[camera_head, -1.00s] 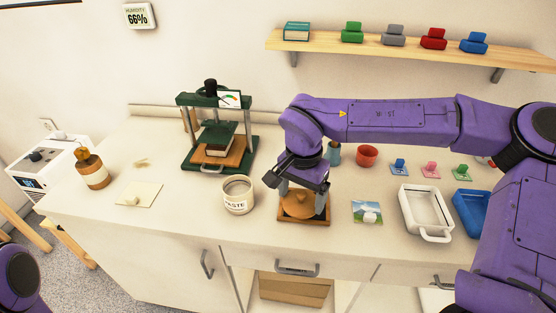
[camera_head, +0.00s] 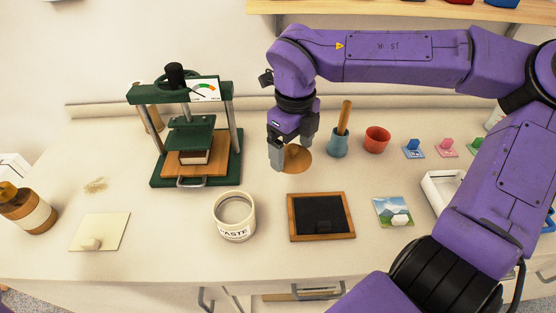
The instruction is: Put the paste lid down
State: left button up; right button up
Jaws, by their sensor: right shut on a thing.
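The paste lid (camera_head: 297,159) is a round, orange-brown disc, partly hidden behind my right gripper's fingers. My right gripper (camera_head: 288,150) points down and is shut on the lid at the back of the counter. The lid is at or close to the counter top; I cannot tell whether it touches. The paste jar (camera_head: 235,230), a white tub lettered PASTE, stands open in front and to the left. My left gripper is out of view.
A wood-framed dark pad (camera_head: 321,216) lies empty in front of the lid. A green press (camera_head: 189,135) stands to the left. A teal cup with a wooden handle (camera_head: 338,142) and a red cup (camera_head: 376,140) are close on the right. A landscape print (camera_head: 394,212) lies front right.

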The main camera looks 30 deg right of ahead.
jog(key=w+f, duration=0.1)
jog(key=f, duration=0.1)
jog(key=w+f, duration=0.2)
jog(key=w+d+f, duration=0.1)
jog(key=w+f, duration=0.1)
jog(key=shift+w, duration=0.15)
jog(key=f, duration=0.3)
jog(key=shift+w+f, duration=0.25)
jog(key=shift+s+f, duration=0.1)
jog(key=o, duration=0.8)
notch_tip(320, 180, up, 12)
jog(key=shift+r, duration=0.15)
jog(key=shift+a, duration=0.1)
